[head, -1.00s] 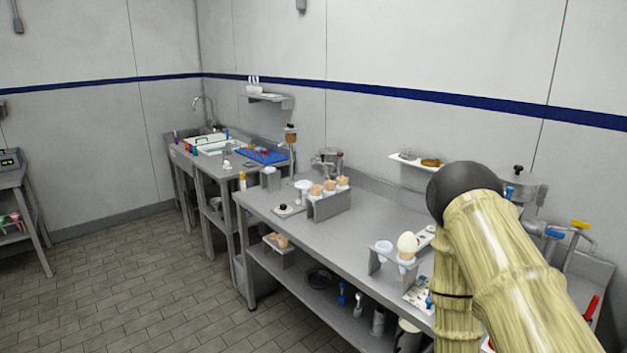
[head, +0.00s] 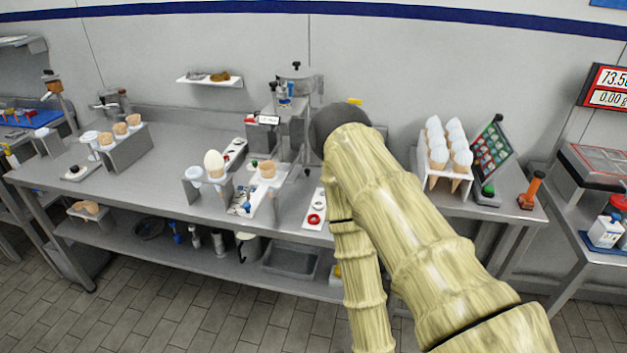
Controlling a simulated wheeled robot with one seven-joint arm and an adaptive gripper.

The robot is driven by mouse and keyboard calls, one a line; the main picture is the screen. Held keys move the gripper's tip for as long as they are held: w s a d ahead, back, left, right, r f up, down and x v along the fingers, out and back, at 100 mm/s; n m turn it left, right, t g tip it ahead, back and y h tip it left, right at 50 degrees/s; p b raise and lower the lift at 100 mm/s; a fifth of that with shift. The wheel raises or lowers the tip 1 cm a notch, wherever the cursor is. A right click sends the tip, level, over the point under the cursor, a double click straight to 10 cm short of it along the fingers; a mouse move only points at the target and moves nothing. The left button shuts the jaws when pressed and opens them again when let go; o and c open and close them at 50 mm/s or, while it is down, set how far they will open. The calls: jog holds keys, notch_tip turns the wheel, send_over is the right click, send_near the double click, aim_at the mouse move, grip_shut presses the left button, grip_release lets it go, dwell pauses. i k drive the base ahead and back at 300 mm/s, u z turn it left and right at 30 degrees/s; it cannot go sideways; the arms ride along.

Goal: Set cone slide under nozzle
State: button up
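In the head view a filling machine (head: 295,92) with blue-tipped fittings, probably the one with the nozzle, stands at the back of the steel table. Below it a cone (head: 267,168) sits in a small white holder, which looks like the cone slide (head: 266,180). My arm reaches up from the lower right and crosses in front of the table. My gripper is not visible; the arm's dark joint hides part of the area right of the machine.
A metal cone rack (head: 126,150) stands further left. A rack of wrapped cones (head: 446,157) and a tilted panel (head: 492,150) are at right. The table's left middle (head: 165,180) is clear.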

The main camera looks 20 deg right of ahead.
aim_at(260, 189)
jog(key=u, duration=1.35)
jog(key=i, duration=0.55)
jog(key=z, duration=1.85)
